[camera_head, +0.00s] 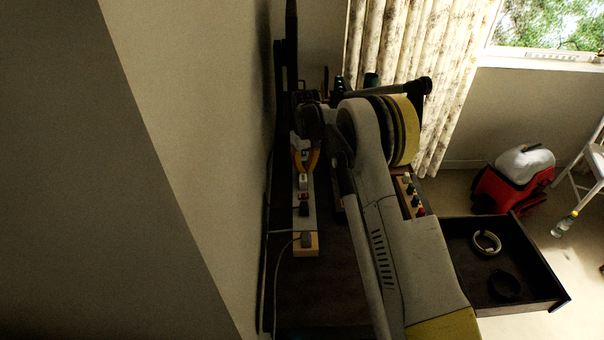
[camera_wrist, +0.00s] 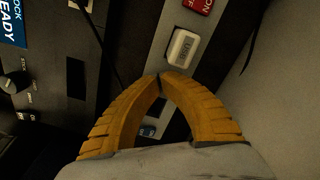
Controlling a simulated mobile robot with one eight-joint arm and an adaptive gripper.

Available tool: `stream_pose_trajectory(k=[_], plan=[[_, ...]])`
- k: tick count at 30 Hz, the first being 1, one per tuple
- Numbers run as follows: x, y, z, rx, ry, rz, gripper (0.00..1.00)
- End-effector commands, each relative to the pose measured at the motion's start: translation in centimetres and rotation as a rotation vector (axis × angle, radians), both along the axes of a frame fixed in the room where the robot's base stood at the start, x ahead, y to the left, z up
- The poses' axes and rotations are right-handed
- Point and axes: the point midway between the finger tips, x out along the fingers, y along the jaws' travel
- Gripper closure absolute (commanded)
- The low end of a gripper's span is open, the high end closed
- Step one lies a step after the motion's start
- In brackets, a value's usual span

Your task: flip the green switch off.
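A long pale switch strip (camera_head: 298,222) lies on the dark surface along the wall. In the wrist view its grey panel carries a white block marked USB (camera_wrist: 182,47) and a red switch (camera_wrist: 198,5) with white lettering. No green switch can be made out in either view. My gripper (camera_wrist: 160,80) has orange fingers whose tips meet just below the white block; it looks empty. In the head view my gripper (camera_head: 306,166) is over the strip.
A dark panel with a knob (camera_wrist: 15,82) lies left of the strip. An open drawer (camera_head: 545,284) holds two rings. A red and white machine (camera_head: 515,180) stands on the floor.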

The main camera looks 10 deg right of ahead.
Motion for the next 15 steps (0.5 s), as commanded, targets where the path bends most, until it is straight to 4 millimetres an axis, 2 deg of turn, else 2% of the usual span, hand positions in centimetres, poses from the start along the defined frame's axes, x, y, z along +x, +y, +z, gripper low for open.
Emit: stream_pose_trajectory(k=[15], plan=[[0.00, 0.01, -0.57, 0.000, 0.000, 0.000, 1.00]])
